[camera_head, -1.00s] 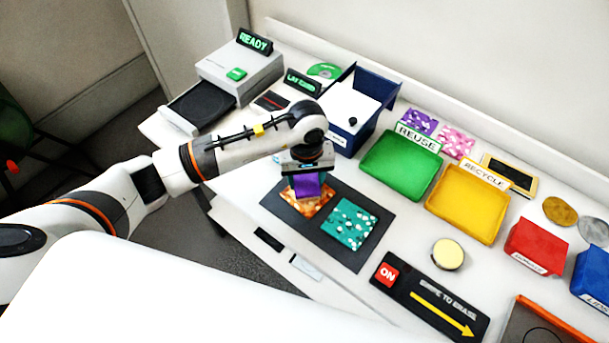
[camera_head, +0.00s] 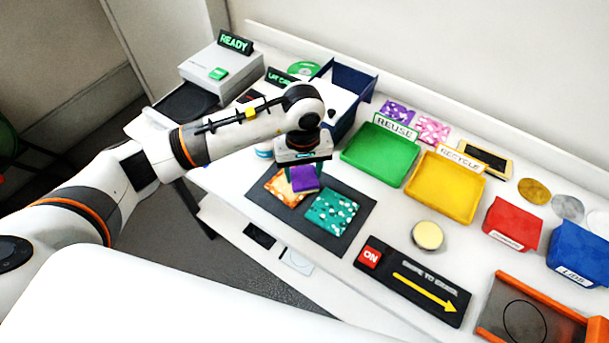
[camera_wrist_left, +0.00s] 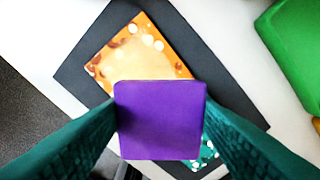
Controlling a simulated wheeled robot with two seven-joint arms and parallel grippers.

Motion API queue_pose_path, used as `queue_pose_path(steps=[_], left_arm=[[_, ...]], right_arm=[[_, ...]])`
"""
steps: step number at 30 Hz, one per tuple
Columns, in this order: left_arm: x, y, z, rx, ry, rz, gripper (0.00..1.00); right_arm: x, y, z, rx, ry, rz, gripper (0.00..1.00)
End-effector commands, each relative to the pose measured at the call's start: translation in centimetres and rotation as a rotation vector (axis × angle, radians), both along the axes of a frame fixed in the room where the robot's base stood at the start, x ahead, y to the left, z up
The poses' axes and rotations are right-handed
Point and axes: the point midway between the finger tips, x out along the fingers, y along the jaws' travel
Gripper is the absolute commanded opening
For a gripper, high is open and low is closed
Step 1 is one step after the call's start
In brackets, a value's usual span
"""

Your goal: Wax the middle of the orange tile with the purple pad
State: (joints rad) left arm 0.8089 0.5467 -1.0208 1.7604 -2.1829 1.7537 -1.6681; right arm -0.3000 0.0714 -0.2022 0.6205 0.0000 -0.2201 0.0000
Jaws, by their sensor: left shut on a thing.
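The purple pad (camera_head: 304,179) is held in my left gripper (camera_head: 304,174), its teal fingers closed on the pad's two sides. The pad also fills the middle of the left wrist view (camera_wrist_left: 160,120). The orange tile (camera_head: 283,189) lies on the dark mat (camera_head: 362,227). In the head view the pad covers the tile's right side, towards the teal tile (camera_head: 333,212). In the left wrist view the orange tile (camera_wrist_left: 140,52) shows beyond the pad's upper edge, with pale and brown spots. The pad looks raised above the tile; I cannot tell the exact gap. My right gripper is not in view.
The teal speckled tile lies beside the orange one. Behind are a green REUSE tray (camera_head: 378,158) and a yellow RECYCLE tray (camera_head: 445,190). A round cream-topped tin (camera_head: 428,235) and a black ON panel (camera_head: 412,285) stand to the right. The table's front edge is close to the mat.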

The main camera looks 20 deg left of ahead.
Motion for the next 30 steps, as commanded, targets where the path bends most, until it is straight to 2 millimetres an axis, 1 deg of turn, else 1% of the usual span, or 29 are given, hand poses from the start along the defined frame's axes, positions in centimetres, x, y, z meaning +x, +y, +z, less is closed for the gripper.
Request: queue_pose_path(steps=[1, 3, 9, 12, 30], left_arm=[[0.1, 0.0, 0.7, 0.000, -0.001, 0.001, 0.35], [0.2, 0.1, 1.4, 0.001, -0.003, 0.005, 0.35], [0.5, 0.3, 3.1, 0.001, -0.002, 0.012, 0.35], [0.5, 0.3, 3.6, 0.000, -0.001, 0.014, 0.35], [0.5, 0.3, 3.7, 0.000, 0.000, 0.015, 0.35]], right_arm=[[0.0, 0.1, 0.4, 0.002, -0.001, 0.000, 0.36], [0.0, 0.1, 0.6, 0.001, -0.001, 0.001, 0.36], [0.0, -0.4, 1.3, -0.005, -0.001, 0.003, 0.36], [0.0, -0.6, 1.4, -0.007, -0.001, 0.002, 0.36], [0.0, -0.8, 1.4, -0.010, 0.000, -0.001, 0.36]])
